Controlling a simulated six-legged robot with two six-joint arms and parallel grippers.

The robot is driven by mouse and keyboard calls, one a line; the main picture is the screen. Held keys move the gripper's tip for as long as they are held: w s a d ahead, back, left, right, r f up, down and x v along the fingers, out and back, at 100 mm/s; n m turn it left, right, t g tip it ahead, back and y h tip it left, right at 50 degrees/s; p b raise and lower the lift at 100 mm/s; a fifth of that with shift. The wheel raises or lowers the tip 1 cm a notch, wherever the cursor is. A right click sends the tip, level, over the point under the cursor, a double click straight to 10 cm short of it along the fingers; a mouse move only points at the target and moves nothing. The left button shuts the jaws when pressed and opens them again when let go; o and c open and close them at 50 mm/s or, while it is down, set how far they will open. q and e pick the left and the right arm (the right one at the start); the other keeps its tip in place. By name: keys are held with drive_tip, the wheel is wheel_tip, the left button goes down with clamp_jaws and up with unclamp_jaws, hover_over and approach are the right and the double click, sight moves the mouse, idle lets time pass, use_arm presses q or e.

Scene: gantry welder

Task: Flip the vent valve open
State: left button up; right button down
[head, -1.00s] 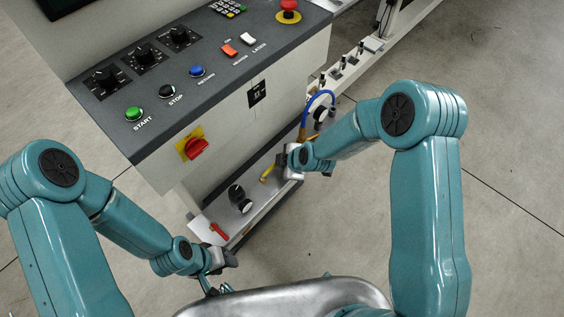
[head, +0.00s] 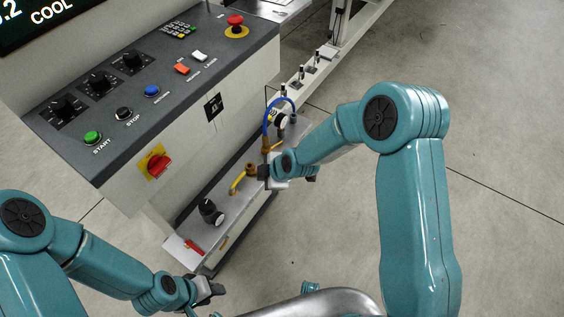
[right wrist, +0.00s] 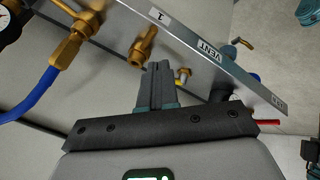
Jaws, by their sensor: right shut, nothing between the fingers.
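The vent valve is a brass fitting with a yellow lever (head: 237,184) on the low ledge of the machine in the head view. The lever slants down and left from the brass body (head: 251,170). My right gripper (head: 268,173) is just right of it, over the ledge. In the right wrist view the right gripper's fingers (right wrist: 158,68) are shut and empty. A yellow piece (right wrist: 183,74) shows close beside them, partly hidden, near the VENT label (right wrist: 208,50); I cannot tell whether they touch. My left gripper (head: 212,290) is low, away from the ledge; its jaws are unclear.
A blue hose (head: 267,118) and gauge (head: 280,121) are behind the right gripper. The control panel (head: 130,112) overhangs the ledge. Open floor lies to the right.

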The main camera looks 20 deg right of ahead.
drive_tip(key=d+r+p, duration=0.4)
drive_tip(key=r, duration=0.2)
drive_tip(key=shift+s+r, duration=0.3)
drive_tip(key=shift+r, duration=0.05)
drive_tip(key=shift+d+f, duration=0.1)
drive_tip(key=s+a+f+m+g+p, duration=0.1)
drive_tip(key=s+f+m, duration=0.3)
drive_tip(key=s+m, duration=0.5)
drive_tip(key=s+a+f+m+g+p, duration=0.1)
drive_tip(key=s+f+m+g, duration=0.3)
drive_tip(key=s+m, duration=0.5)
drive_tip(key=s+f, duration=0.1)
drive_tip(key=s, duration=0.5)
drive_tip(key=shift+a, duration=0.35)
drive_tip(key=shift+s, duration=0.1)
